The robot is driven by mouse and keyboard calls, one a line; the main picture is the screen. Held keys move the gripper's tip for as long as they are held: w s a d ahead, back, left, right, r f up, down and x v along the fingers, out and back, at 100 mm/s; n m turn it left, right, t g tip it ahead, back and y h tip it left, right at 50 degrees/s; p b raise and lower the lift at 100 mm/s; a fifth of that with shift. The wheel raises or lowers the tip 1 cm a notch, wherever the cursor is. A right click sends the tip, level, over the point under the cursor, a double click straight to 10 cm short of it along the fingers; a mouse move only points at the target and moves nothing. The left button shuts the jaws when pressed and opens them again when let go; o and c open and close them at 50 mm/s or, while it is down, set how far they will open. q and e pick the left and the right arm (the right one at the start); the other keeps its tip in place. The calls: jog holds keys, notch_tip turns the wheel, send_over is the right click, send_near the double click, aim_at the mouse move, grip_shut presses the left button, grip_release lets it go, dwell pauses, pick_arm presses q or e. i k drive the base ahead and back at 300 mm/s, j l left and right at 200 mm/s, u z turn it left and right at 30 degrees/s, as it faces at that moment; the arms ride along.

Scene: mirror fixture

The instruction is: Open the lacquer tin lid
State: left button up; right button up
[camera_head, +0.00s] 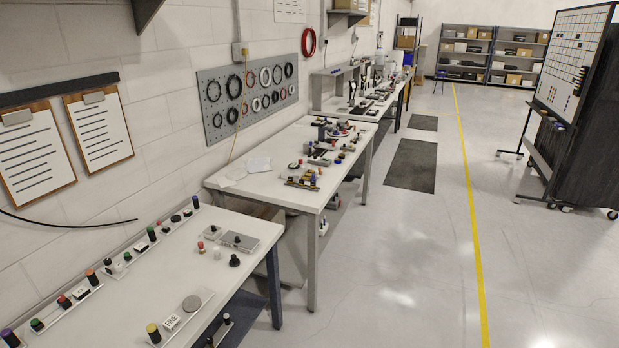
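No thing here is clearly marked as the lacquer tin, and I cannot tell which item, if any, it is. On the near white table (130,310) a flat grey round disc (191,302) lies on a light tray, next to a block with a label reading "FINE" (172,322). A dark cylinder with a yellow top (154,333) stands at the tray's left end. A grey square plate (240,242) with a dark knob lies near the table's far right corner. Neither of my grippers is in view.
Several colour-topped cylinders stand in trays along the wall side of the near table. A second table (262,188) with small parts stands behind it. The floor (400,260) to the right is clear up to a wheeled whiteboard (570,60). Shelves (490,55) stand far back.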

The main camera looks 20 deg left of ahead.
aim_at(211, 230)
jog(key=i+u, duration=0.3)
jog(key=i, duration=0.15)
jog(key=i+u, duration=0.35)
jog(key=i+l+u, duration=0.3)
jog(key=i, duration=0.2)
jog(key=i+l+u, duration=0.3)
jog(key=i+j, duration=0.05)
jog(key=i, duration=0.05)
